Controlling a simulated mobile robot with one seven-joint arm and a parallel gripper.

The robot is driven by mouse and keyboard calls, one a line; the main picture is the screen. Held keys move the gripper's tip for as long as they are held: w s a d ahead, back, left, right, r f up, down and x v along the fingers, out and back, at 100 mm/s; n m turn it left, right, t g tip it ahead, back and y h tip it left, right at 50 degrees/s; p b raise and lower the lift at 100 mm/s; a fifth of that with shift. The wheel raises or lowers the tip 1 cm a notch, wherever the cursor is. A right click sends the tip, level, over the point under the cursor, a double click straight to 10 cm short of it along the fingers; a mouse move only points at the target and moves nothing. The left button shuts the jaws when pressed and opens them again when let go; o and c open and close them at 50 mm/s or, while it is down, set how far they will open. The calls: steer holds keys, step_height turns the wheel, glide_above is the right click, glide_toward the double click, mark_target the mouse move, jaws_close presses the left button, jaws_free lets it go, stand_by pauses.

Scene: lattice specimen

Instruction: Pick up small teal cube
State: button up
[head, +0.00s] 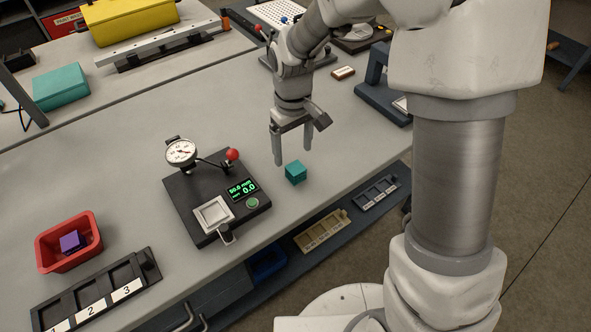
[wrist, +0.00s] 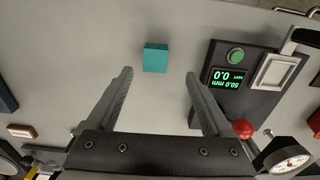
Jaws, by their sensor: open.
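The small teal cube (head: 295,172) stands on the grey table just right of the black gauge device, near the table's front edge. In the wrist view the cube (wrist: 155,57) lies ahead of the fingertips, roughly midway between their lines. My gripper (head: 292,158) is open and empty, pointing down, above and slightly behind the cube. In the wrist view both fingers of my gripper (wrist: 160,75) are spread wide, and the cube is not between them.
The gauge device (head: 215,195) with a dial, red knob and green display stands left of the cube. A red bin (head: 70,241) holds a purple cube (head: 72,241). A numbered black tray (head: 97,290) lies at front left. A teal box (head: 60,87) stands far left.

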mark_target(296, 168)
step_height(296, 168, down, 3)
steer(key=shift+w+d+f, duration=0.15)
steer(key=shift+f, duration=1.15)
steer(key=shift+w+d+f, duration=0.15)
steer(key=shift+f, duration=1.15)
jaws_close()
steer(key=shift+r, duration=0.15)
